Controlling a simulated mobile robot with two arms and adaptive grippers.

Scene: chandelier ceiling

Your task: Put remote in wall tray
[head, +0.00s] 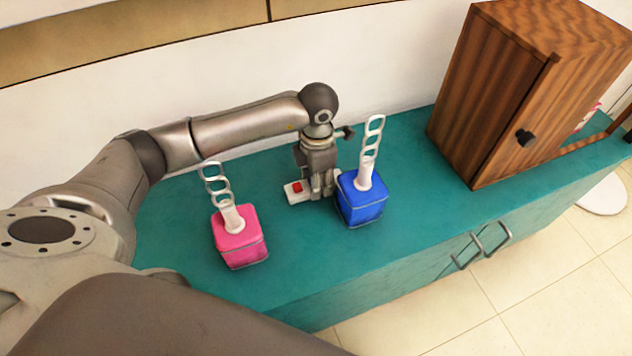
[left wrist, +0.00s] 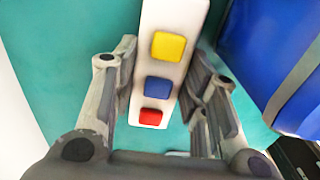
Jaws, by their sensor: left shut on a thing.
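The remote (head: 295,197) is a white bar with coloured buttons on the teal counter top, left of the blue box. In the left wrist view the remote (left wrist: 172,65) shows yellow, blue and red buttons and lies between the two fingers. My left gripper (head: 322,192) points down and is shut on the remote, hiding part of it in the head view; its fingers also frame the remote in the left wrist view (left wrist: 166,70). I cannot make out a wall tray in either view. My right gripper is not in view.
A blue box (head: 362,207) with a white chain-like top stands close to the gripper's right. A similar pink box (head: 238,243) stands front left. A wooden cabinet (head: 505,105) stands on the right of the counter (head: 420,205). The counter between blue box and cabinet is clear.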

